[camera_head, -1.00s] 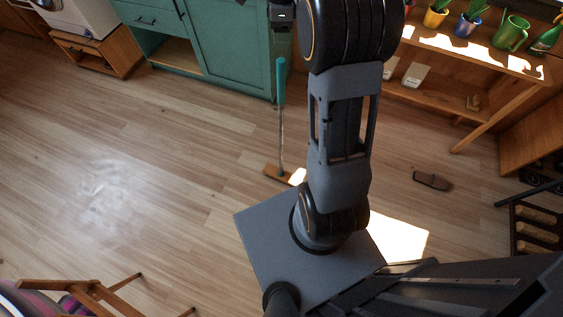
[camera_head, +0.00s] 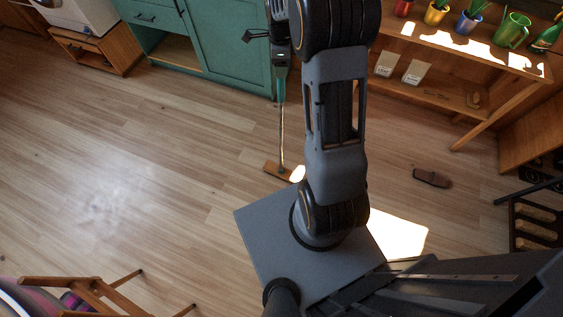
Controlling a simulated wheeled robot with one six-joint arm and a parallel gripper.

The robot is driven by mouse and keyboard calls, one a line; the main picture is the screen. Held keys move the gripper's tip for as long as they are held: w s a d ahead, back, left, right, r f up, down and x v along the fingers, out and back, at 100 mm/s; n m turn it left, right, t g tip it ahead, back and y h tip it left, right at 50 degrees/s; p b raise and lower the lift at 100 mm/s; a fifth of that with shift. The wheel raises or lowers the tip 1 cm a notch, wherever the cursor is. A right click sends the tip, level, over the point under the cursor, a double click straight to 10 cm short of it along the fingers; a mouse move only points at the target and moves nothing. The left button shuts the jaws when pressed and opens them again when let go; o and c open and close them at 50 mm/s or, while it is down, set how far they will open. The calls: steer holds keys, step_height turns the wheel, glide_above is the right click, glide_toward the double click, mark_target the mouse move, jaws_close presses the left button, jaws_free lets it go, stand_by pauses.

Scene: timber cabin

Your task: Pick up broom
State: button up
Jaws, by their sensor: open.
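The broom stands upright on the wooden floor in front of the green cabinet. Its brown head (camera_head: 278,170) rests on the floor, and its thin metal stick (camera_head: 282,130) rises to a teal grip, mostly hidden behind my wrist. My gripper (camera_head: 262,37) is open at the upper middle of the view, at or above the top of the broom. One dark finger shows pointing left; the other is hidden. I cannot tell whether the gripper touches the broom.
The green cabinet (camera_head: 230,50) stands close behind the broom. A wooden shelf (camera_head: 440,65) with potted plants is at the upper right. A brown slipper (camera_head: 432,177) lies on the floor. A wooden chair (camera_head: 95,295) is at lower left.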

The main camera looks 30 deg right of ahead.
steer(key=shift+f, duration=0.35)
jaws_close()
stand_by(0.4)
